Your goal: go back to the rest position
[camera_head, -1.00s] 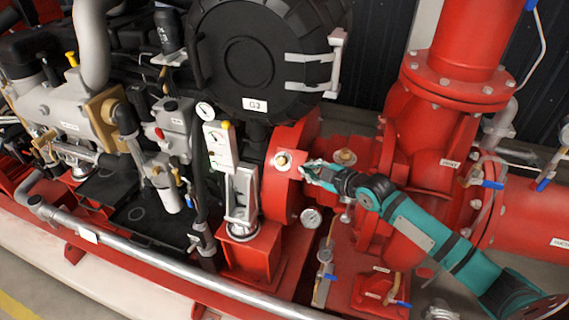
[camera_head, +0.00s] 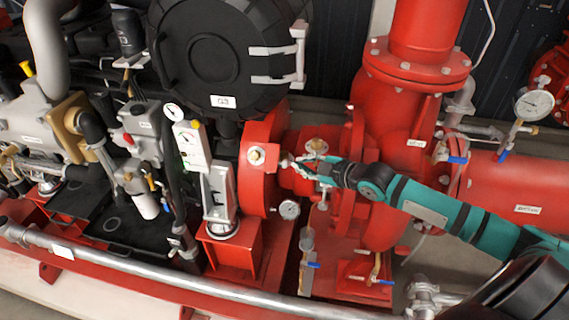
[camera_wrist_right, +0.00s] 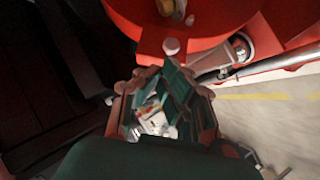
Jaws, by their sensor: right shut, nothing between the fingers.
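My right gripper (camera_head: 296,163) is in front of the red pump, with its arm coming in from the right. Its fingers are shut with nothing between them. They point left towards the red flange housing (camera_head: 259,180) and its brass plug (camera_head: 257,155), and a small gap shows between the tips and the plug. In the right wrist view the gripper (camera_wrist_right: 167,75) points up the picture, below a red part (camera_wrist_right: 205,25) with a rounded edge. Whether it touches that part I cannot tell. My left gripper is not in view.
The red pump body (camera_head: 395,205) and the vertical pipe (camera_head: 428,30) stand behind my right arm. A small gauge (camera_head: 289,210) and blue-handled valves (camera_head: 384,282) are below it. A grey rail (camera_head: 180,280) runs along the front. Another gauge (camera_head: 535,104) is at the right.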

